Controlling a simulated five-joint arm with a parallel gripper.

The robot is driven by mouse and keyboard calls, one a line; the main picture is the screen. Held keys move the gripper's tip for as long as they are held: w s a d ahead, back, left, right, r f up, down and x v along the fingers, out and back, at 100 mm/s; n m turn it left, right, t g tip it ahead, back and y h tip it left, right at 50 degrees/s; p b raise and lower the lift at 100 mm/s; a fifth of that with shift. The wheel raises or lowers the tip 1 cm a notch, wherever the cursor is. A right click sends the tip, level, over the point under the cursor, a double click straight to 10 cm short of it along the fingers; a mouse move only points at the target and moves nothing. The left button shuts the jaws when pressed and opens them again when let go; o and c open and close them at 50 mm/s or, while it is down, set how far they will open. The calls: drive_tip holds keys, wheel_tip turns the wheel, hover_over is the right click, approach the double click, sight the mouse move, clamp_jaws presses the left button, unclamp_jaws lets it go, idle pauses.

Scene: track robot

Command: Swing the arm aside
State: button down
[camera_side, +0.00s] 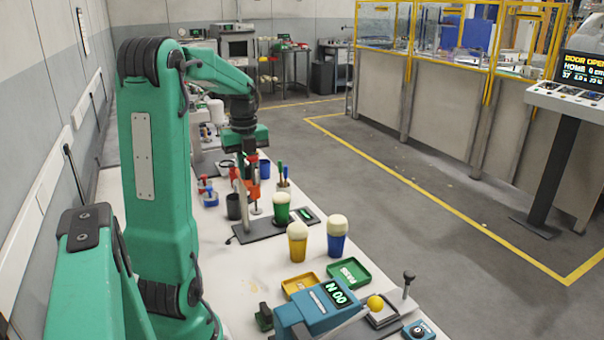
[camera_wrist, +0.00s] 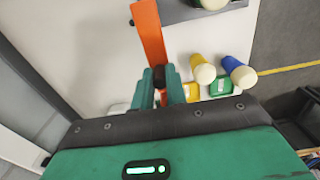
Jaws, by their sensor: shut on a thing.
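My gripper (camera_side: 248,172) hangs over the white bench, near the dark stand with the green cup. In the wrist view, its two green fingers (camera_wrist: 161,80) are closed with a small dark part between them. A flat orange piece (camera_wrist: 149,35) extends beyond the fingertips, and orange-red also shows at the gripper in the side view. The fingers appear shut on this orange piece, but its full shape and what it is are unclear. My arm reaches along the bench, away from the side camera.
A green cup (camera_side: 282,213) with a pale top stands on the dark stand. Nearer are a yellow cup (camera_side: 297,250), a blue cup (camera_side: 337,243), a green tray (camera_side: 349,272) and a blue device (camera_side: 315,312). A dark cup (camera_side: 234,206) stands close to the gripper.

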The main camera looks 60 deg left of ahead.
sight(247, 167)
drive_tip(key=shift+s+r, duration=0.1)
drive_tip(key=c, duration=1.4)
unclamp_jaws()
drive_tip(key=shift+r, duration=3.85)
